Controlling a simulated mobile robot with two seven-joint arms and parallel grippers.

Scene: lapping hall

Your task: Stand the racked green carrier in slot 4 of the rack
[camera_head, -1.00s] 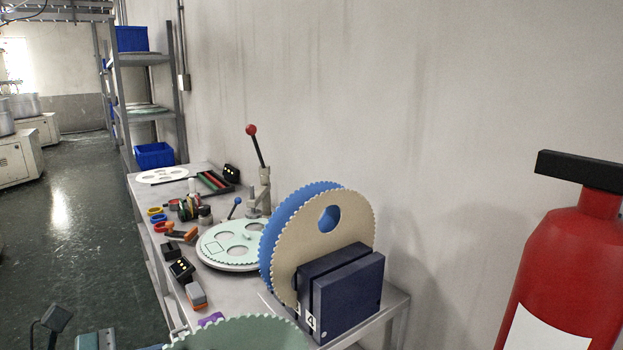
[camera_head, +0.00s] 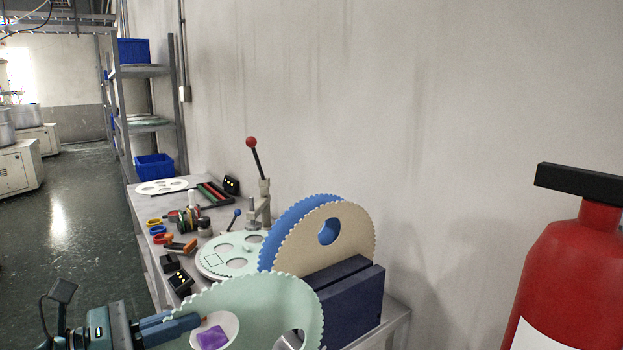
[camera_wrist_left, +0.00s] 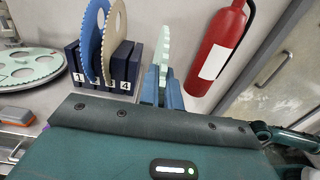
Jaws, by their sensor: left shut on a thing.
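The green carrier (camera_head: 262,292), a pale toothed disc with holes, is held upright in my left gripper (camera_head: 203,318) in front of the rack. In the left wrist view the carrier (camera_wrist_left: 163,45) shows nearly edge-on between the fingers (camera_wrist_left: 162,86), to the right of the rack and apart from it. The dark blue rack (camera_head: 350,298) stands on the bench; in the wrist view it (camera_wrist_left: 107,84) bears labels 1 and 4. A blue carrier (camera_head: 290,232) and a tan carrier (camera_head: 350,230) stand upright in it. The slot by label 4 looks empty. My right gripper is out of view.
A pale disc (camera_head: 213,262) lies on the bench beside a lever press (camera_head: 262,200). Small tools and a black box (camera_head: 180,282) lie towards the bench's left edge. A red fire extinguisher (camera_head: 575,270) stands at the right. The wall is close behind the bench.

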